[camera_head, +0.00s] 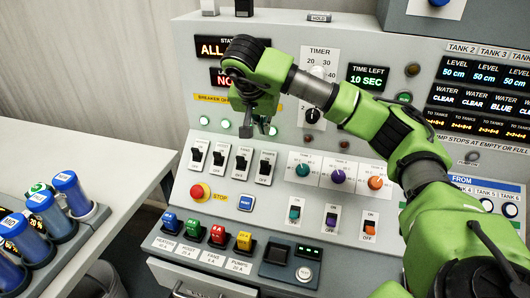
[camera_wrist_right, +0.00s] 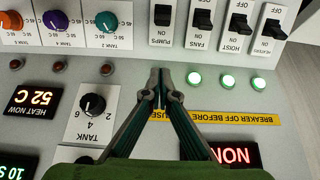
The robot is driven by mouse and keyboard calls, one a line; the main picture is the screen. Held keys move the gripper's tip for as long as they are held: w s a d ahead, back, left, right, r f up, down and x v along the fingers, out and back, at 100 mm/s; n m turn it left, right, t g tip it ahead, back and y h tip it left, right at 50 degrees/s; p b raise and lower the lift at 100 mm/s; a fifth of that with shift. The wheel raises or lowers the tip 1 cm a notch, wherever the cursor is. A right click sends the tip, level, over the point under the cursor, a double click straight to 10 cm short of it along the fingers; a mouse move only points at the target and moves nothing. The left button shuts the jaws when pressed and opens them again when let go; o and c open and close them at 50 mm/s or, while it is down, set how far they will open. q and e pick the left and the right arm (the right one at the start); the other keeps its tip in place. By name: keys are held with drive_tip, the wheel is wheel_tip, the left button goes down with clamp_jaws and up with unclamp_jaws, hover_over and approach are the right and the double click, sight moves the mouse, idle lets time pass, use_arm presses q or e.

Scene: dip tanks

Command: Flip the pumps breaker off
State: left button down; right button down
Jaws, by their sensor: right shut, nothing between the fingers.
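The pumps breaker (camera_head: 265,167) is the rightmost of the row of black toggles on white plates in the head view. It also shows at the top of the right wrist view (camera_wrist_right: 162,15), which sees the panel upside down. Its lever looks black and seems to stand toward the ON end, though this is small. My right gripper (camera_head: 257,131) hangs just above that breaker, in front of the panel, apart from the lever. In the right wrist view its fingertips (camera_wrist_right: 163,78) are together with nothing between them. My left gripper is not in view.
The fans breaker (camera_wrist_right: 202,20) and hoist breaker (camera_wrist_right: 238,20) stand close beside it. Green lamps (camera_wrist_right: 227,82) glow above the breakers. A red stop button (camera_head: 200,191) and coloured switches sit lower.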

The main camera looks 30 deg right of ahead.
sight(265, 165)
drive_tip(key=p+x, duration=0.1)
drive_tip(key=x, duration=0.8)
drive_tip(key=shift+f+p, duration=0.15)
drive_tip(key=shift+p, duration=0.15)
drive_tip(key=shift+s+a+f+p, duration=0.3)
drive_tip(key=shift+s+a+p, duration=0.1)
drive_tip(key=shift+s+a, duration=0.25)
drive_tip(key=shift+s+a+f+p, duration=0.35)
drive_tip(key=shift+s+a, duration=0.1)
drive_tip(key=shift+a, duration=0.3)
drive_tip(key=shift+f, duration=0.1)
drive_tip(key=shift+d, duration=0.1)
